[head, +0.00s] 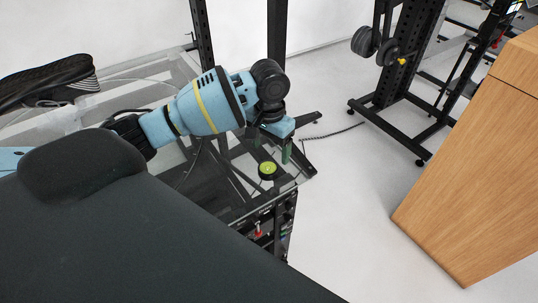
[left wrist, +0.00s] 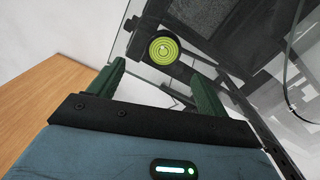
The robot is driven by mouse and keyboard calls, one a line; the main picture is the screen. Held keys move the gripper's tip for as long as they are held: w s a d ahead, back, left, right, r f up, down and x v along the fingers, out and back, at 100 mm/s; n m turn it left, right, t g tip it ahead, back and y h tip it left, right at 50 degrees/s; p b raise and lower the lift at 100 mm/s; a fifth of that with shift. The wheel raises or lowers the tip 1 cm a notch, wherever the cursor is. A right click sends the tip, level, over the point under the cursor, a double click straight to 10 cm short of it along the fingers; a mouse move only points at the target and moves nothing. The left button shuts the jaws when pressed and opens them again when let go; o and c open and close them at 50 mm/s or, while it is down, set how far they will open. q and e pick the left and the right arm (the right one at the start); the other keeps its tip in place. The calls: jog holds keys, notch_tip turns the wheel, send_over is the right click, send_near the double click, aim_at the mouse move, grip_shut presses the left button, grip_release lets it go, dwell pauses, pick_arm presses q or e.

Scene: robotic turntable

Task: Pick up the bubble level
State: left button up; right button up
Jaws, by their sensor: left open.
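The bubble level (head: 267,170) is a small round disc with a yellow-green top and a black rim. It lies on the glass tabletop (head: 225,205) near the corner. In the left wrist view the bubble level (left wrist: 164,50) shows beyond and between the fingertips. My left gripper (head: 287,152) is just above and to the right of it in the head view, apart from it. The green fingers of the left gripper (left wrist: 158,75) are spread with nothing between them. My right gripper is not in view.
A black shoe (head: 48,82) lies on the glass at the far left. A black upright post (head: 277,40) stands behind my arm. A wooden box or cabinet (head: 480,160) and a weight rack (head: 405,75) stand at the right. Bare floor lies between them and the table.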

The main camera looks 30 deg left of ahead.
aim_at(267, 168)
pick_arm(q)
jog(key=shift+w+a+r, duration=0.1)
jog(key=shift+a+r, duration=0.15)
jog(key=shift+r, duration=0.4)
jog(key=shift+f, duration=0.35)
jog(key=shift+s+f, duration=0.2)
jog(key=shift+f, duration=1.1)
jog(key=f, duration=0.1)
jog(key=s+f, duration=0.1)
jog(key=f, duration=0.1)
jog(key=shift+f, duration=0.2)
jog(key=shift+w+f, duration=0.1)
jog(key=shift+f, duration=0.45)
jog(key=c, duration=1.1)
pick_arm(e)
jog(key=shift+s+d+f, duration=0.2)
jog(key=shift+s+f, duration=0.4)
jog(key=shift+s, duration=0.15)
pick_arm(q)
jog(key=shift+r, duration=0.2)
